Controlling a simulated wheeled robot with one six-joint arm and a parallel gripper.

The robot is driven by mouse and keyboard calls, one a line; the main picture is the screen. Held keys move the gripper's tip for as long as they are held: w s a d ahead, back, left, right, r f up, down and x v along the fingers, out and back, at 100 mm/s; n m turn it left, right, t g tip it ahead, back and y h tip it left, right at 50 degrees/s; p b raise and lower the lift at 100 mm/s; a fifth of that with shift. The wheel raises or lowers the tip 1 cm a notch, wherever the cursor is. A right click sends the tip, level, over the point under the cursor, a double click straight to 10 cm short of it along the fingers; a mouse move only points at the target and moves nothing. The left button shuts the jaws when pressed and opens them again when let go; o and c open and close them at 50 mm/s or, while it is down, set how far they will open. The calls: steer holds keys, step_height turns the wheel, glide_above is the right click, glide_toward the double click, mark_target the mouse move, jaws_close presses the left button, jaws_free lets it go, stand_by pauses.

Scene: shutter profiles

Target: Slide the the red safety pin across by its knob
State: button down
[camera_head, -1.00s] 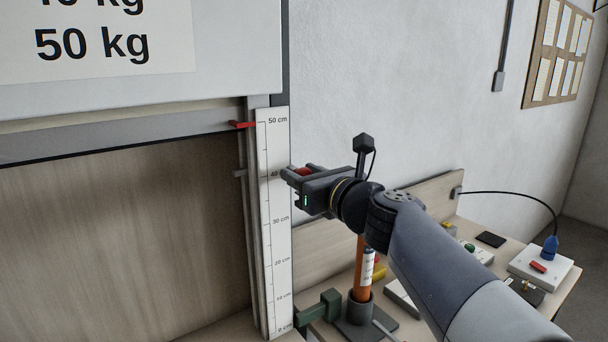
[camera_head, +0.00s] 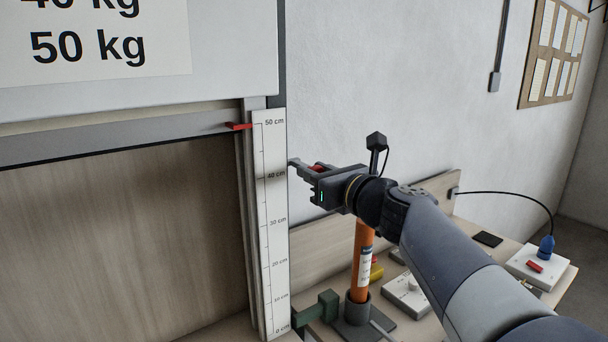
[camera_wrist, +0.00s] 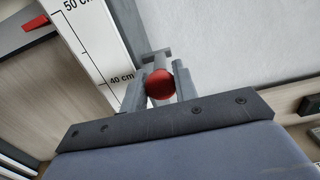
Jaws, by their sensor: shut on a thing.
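The round red knob of the safety pin (camera_wrist: 160,84) sits between my two grey fingers in the wrist view. My gripper (camera_head: 312,172) is shut on the knob, just right of the white height scale (camera_head: 270,220), near the 40 cm mark. A grey bracket (camera_wrist: 155,58) lies just beyond the knob, beside the scale. The pin's shaft is hidden.
A red pointer (camera_head: 238,126) sits near the 50 cm mark, beside the raised shutter's lower edge (camera_head: 120,140). An orange cylinder (camera_head: 362,260) stands upright below my wrist. A bench with switch boxes (camera_head: 407,293) lies at the lower right.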

steer(key=shift+w+d, duration=0.2)
steer(key=shift+d, duration=0.15)
steer(key=c, duration=1.2)
jaws_free()
steer(key=shift+d, duration=0.1)
steer(key=shift+o, duration=0.2)
steer(key=b+v, duration=0.1)
steer(key=v, duration=0.9)
steer(key=shift+s+d, duration=0.2)
steer(key=shift+s, duration=0.1)
